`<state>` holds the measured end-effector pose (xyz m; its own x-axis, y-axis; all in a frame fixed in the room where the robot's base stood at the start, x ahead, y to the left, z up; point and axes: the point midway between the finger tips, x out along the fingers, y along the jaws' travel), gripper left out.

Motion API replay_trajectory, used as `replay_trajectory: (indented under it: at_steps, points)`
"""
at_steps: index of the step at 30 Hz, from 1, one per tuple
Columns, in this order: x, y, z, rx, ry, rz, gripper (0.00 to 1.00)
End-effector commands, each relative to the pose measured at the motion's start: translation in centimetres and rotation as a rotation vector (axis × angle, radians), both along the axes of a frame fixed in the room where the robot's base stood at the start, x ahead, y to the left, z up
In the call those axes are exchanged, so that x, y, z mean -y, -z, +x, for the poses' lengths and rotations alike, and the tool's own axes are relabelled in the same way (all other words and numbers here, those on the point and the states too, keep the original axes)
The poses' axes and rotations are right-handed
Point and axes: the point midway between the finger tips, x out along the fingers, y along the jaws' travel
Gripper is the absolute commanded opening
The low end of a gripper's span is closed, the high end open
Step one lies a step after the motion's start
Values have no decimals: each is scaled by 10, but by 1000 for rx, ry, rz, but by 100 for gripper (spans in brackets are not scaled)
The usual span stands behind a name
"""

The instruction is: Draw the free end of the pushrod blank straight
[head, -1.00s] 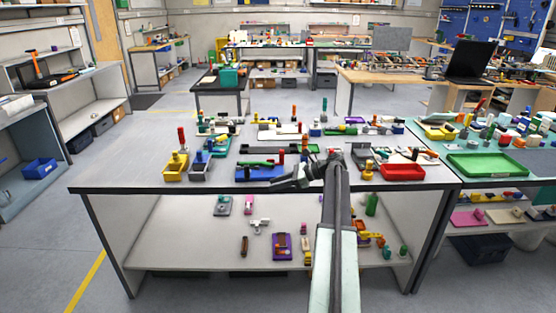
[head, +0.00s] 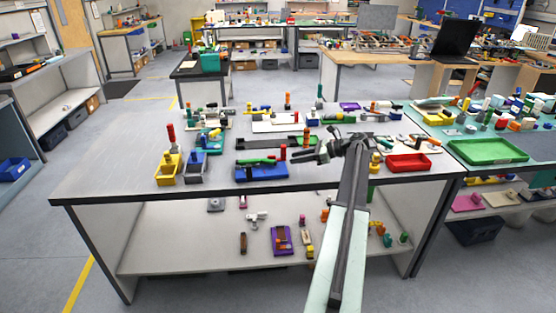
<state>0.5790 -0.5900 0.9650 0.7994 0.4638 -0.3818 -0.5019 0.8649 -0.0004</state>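A blue fixture (head: 262,173) sits near the front edge of the workbench, with a thin green rod (head: 258,160) lying along its top and a red upright piece (head: 283,152) at its right end. I cannot tell for sure whether this rod is the pushrod blank. My gripper (head: 318,153) hangs over the bench to the right of the blue fixture, apart from it and pointing left. It is small and dark in this view, so its finger opening is unclear. I see nothing held in it. My arm hides part of the bench behind it.
The grey workbench (head: 110,168) has clear room on its left. A red tray (head: 408,162) lies right of my arm, and a green tray (head: 488,151) farther right. A dark long fixture (head: 268,143) lies behind.

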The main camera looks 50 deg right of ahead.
Motion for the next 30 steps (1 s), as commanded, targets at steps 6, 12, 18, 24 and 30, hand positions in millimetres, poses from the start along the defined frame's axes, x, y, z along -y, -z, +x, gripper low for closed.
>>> replay_trajectory:
  at_steps: [6,12,18,24,30]
  points:
    - [-13,14,22,0,-2,0,28]
    - [-30,28,51,0,-2,0,28]
    - [-35,30,61,0,1,0,28]
    - [-34,29,60,0,1,0,9]
    - [-33,29,60,0,-3,0,0]
